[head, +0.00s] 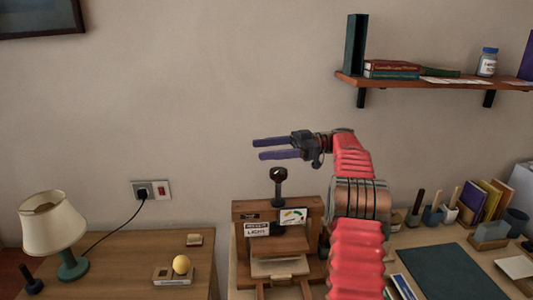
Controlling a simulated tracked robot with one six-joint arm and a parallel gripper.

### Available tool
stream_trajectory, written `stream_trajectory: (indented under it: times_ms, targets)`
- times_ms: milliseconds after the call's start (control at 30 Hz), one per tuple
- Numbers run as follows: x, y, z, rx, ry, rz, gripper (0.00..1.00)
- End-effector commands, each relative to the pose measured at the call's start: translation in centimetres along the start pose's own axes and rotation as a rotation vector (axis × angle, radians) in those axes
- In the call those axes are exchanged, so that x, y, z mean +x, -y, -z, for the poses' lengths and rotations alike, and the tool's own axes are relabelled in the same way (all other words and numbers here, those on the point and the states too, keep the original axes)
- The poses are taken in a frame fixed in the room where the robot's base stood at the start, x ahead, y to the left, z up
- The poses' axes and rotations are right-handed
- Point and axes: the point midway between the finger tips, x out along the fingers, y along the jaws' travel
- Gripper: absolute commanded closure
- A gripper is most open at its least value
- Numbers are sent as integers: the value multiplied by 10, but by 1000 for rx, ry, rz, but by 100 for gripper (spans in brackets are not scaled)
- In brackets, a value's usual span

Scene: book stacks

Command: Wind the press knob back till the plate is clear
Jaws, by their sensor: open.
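The press (238,214) is a wooden frame at the lower middle of the head view, with labels on its top beam. Its dark press knob (279,175) stands upright on a screw above the beam. Inside the frame is a wooden plate (292,244), with a pale flat item (280,267) below it. I cannot tell whether the plate touches that item. My gripper (254,149) is open and empty, its two purple fingers pointing left, above the knob and apart from it. My red arm hides the press's right side.
A lamp (50,222), a yellow ball (181,264) on a small block and a cord occupy the left table. A wall shelf (435,83) holds books and a jar at upper right. The right desk carries a dark mat (452,273), pots and upright books.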

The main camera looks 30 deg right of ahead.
Motion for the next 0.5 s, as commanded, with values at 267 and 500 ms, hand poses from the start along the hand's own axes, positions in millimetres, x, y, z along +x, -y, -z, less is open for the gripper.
stream_trajectory:
  times_ms: [267, 500]
  targets:
    - [-10, 5, 12, -18, 9, -19, 37]
    - [-28, 29, 51, -43, 13, -66, 37]
